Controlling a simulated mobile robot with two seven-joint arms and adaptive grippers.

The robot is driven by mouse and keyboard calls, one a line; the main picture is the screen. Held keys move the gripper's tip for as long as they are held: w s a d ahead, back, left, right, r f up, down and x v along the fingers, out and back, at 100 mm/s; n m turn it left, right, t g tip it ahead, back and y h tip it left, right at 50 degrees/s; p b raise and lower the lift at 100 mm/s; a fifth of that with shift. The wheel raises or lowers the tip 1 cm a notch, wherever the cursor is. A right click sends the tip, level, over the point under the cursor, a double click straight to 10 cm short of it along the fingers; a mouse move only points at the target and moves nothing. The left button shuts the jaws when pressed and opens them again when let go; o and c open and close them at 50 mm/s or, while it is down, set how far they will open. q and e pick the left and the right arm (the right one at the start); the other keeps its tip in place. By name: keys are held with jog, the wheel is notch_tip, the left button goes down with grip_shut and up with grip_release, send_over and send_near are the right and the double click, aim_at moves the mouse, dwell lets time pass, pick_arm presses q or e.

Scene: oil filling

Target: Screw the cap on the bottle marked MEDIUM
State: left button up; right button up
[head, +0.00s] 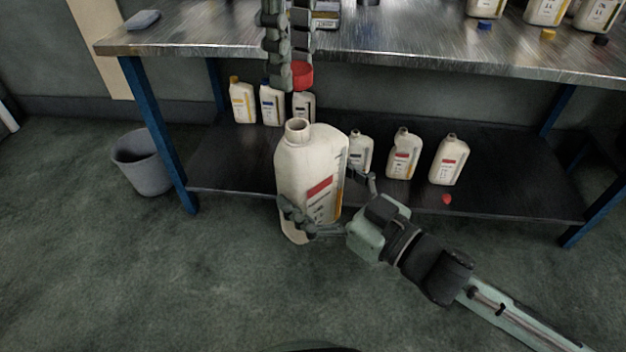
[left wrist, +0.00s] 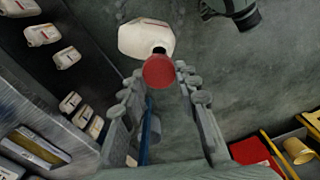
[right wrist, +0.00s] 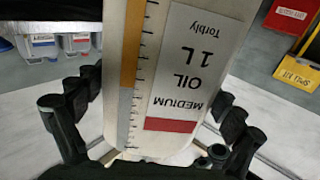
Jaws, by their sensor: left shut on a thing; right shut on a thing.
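The white bottle (head: 305,165) has a red label band and an open neck. The right wrist view shows its label, reading MEDIUM, OIL and 1L, on the bottle (right wrist: 185,75). My right gripper (head: 323,194) is shut around the lower part of the bottle and holds it nearly upright in front of the shelf. The red cap (head: 301,76) is held by my left gripper (head: 289,82), which comes down from above. The cap is above the bottle neck, apart from it. In the left wrist view the cap (left wrist: 158,71) partly covers the neck opening.
A metal workbench (head: 400,45) stands behind, with bottles at its back right and a grey item (head: 142,19) at left. Its lower shelf (head: 500,195) holds several small bottles and a small red cap (head: 446,199). A grey bin (head: 142,160) stands left. The floor in front is clear.

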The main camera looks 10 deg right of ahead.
pick_arm(q)
jog(key=shift+f, duration=0.1)
jog(key=shift+f, duration=1.95)
jog(key=shift+f, duration=0.9)
jog(key=shift+f, duration=0.55)
